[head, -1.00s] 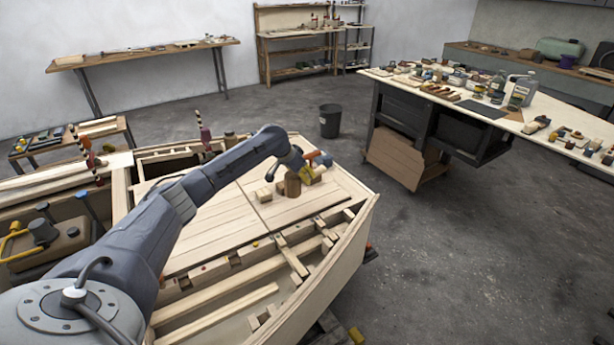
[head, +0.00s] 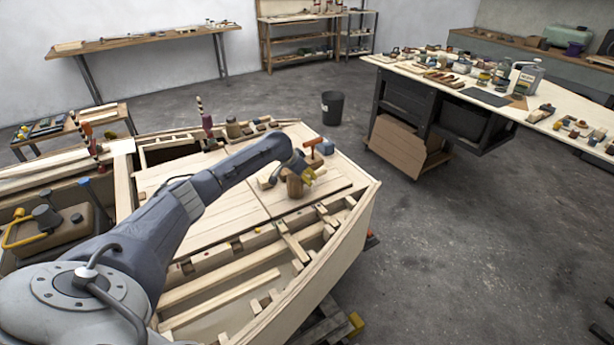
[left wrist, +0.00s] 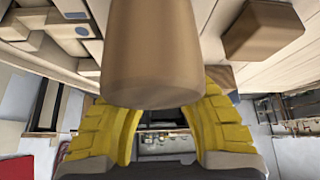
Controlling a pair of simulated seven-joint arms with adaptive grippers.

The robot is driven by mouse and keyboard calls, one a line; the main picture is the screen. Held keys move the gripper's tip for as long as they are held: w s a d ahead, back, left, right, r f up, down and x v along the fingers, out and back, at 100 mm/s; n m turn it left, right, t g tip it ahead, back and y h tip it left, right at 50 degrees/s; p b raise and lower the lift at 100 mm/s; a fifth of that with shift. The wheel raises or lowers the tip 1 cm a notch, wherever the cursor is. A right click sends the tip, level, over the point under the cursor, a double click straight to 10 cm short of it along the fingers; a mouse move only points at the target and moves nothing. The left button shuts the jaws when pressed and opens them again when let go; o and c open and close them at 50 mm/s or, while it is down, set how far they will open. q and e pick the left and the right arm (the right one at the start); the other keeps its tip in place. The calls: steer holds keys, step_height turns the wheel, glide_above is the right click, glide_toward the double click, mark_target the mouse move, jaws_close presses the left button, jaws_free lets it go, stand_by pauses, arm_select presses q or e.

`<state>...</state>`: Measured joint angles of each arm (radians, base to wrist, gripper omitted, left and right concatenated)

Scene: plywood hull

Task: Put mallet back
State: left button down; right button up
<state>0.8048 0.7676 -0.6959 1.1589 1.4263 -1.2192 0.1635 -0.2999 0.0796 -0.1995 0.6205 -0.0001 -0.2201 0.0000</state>
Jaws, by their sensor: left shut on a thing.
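The mallet shows as a brown, rounded wooden piece (head: 293,187) over the pale deck panels of the hull (head: 219,334). In the left wrist view the mallet (left wrist: 152,50) is a wide, smooth wooden cylinder between the yellow fingers. My left gripper (head: 310,178) is shut on it, and its fingers also show in the left wrist view (left wrist: 152,120). I cannot tell whether the mallet touches the deck. The rest of it is hidden. My right gripper is in no view.
A small wood block (head: 265,183) lies left of the mallet. Open framing (head: 290,240) lies in front. A black bucket (head: 332,107) and a cluttered workbench (head: 490,90) stand beyond.

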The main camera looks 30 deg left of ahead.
arm_select(q)
steer(key=shift+f, duration=0.2)
stand_by(0.7)
steer(key=c, duration=1.2)
jaws_free()
steer(key=shift+o, duration=0.2)
steer(key=shift+f, duration=0.1)
steer(key=v, duration=1.2)
